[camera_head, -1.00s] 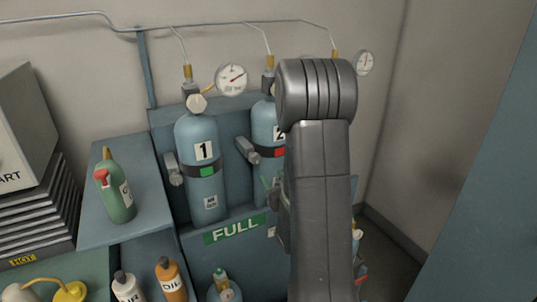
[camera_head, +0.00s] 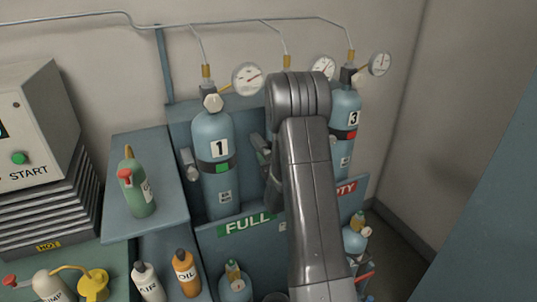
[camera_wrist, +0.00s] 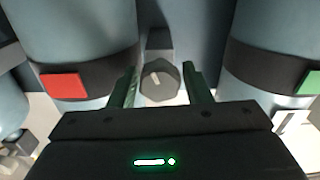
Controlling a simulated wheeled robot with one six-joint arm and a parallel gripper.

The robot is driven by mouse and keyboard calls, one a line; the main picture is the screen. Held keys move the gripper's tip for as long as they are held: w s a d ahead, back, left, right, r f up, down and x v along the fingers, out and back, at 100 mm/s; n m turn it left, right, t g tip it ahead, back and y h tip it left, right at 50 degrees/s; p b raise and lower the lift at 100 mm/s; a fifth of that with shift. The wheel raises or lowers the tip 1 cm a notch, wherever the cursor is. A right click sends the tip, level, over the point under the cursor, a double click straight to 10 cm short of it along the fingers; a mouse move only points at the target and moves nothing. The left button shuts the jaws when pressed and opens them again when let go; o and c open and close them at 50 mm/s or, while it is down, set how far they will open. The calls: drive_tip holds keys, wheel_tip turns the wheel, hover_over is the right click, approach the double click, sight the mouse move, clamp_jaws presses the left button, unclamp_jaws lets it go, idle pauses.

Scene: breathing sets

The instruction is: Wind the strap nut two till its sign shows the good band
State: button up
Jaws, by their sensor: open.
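In the wrist view my gripper (camera_wrist: 160,78) is open, with one finger on each side of a grey strap nut (camera_wrist: 159,80). Gaps show between nut and fingers. It seems to be strap nut two, between two blue cylinders. The left cylinder's black strap bears a red sign (camera_wrist: 65,86); the right one's bears a green sign (camera_wrist: 310,83). In the head view my arm hides nearly all of cylinder two and my fingers. Cylinder 1 (camera_head: 213,185) shows a green sign and its own strap nut (camera_head: 188,162). Cylinder 3 (camera_head: 346,115) shows a red sign.
Gauges (camera_head: 248,78) and a pipe run above the cylinders. A green bottle (camera_head: 138,190) stands on the left shelf. Several bottles, including an orange one (camera_head: 186,273), stand below. A FULL label (camera_head: 247,224) is on the rack front.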

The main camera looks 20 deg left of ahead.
drive_tip(key=c, duration=0.7)
drive_tip(key=m+b, duration=0.1)
drive_tip(key=b, duration=0.2)
drive_tip(key=shift+f, duration=0.3)
drive_tip(key=m+b, duration=0.2)
drive_tip(key=b, duration=0.1)
drive_tip(key=shift+r+m+b, duration=0.25)
drive_tip(key=shift+m+b, duration=0.25)
drive_tip(key=o, duration=0.7)
